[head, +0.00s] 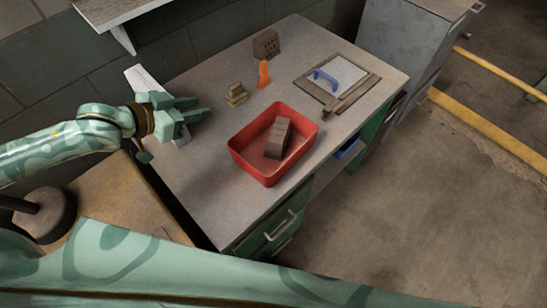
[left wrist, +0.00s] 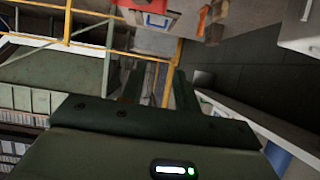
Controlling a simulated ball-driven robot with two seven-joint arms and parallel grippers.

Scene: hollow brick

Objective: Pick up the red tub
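The red tub (head: 252,168) stands upright on the workbench near its front edge in the head view. A grey-brown block (head: 277,138) lies inside it. My left gripper (head: 203,107) is to the left of the tub, apart from it, over the left part of the bench. Its two fingers are spread with nothing between them. The fingers also show apart in the left wrist view (left wrist: 157,88). Something red shows at the top of that view, too cut off to identify for sure. My right gripper is not in view.
On the bench (head: 215,210) stand an orange object (head: 264,74), small tan blocks (head: 236,95), a perforated brick (head: 266,45) and a board with a blue-handled float (head: 326,80). A hammer-like tool lies beside the board. A white piece is behind my left gripper.

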